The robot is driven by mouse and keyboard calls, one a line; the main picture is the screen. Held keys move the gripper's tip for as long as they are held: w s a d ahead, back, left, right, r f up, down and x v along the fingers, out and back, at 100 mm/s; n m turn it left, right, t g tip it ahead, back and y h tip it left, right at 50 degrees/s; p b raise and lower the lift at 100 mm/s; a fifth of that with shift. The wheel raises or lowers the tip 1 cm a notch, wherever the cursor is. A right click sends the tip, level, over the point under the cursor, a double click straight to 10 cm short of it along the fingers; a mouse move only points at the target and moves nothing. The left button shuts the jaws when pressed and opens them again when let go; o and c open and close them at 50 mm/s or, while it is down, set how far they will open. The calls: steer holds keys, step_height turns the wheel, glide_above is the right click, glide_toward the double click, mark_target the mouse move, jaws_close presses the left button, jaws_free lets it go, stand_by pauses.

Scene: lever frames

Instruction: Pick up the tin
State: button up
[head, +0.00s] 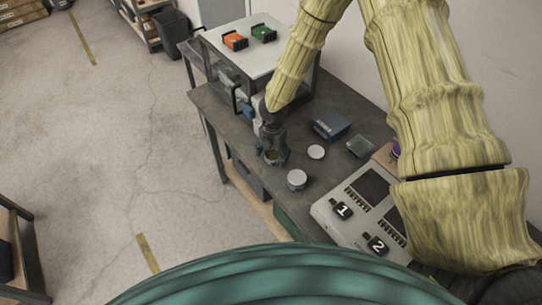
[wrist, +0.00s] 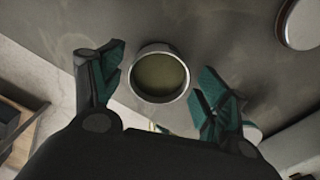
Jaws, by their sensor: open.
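An open round tin (wrist: 160,75), with a metal rim and a dull olive inside, lies between my spread fingers in the wrist view. It also shows under my gripper in the head view (head: 271,156), partly hidden by the fingers. My gripper (wrist: 162,84) is open, with one teal-padded finger on either side of the tin and visible gaps between. I cannot tell how far the fingertips are above the table. In the head view my gripper (head: 272,150) points down at the dark table (head: 238,134).
A pale round lid (head: 316,152) lies right of the tin, and a lidded round tin (head: 297,180) stands in front. A dark blue box (head: 331,124), a small glassy box (head: 360,146) and a control panel (head: 345,212) are farther right. A clear-sided cabinet (head: 250,50) stands behind.

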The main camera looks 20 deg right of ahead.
steer(key=shift+f, duration=0.4)
steer(key=c, duration=1.1)
steer(key=shift+r, duration=0.1)
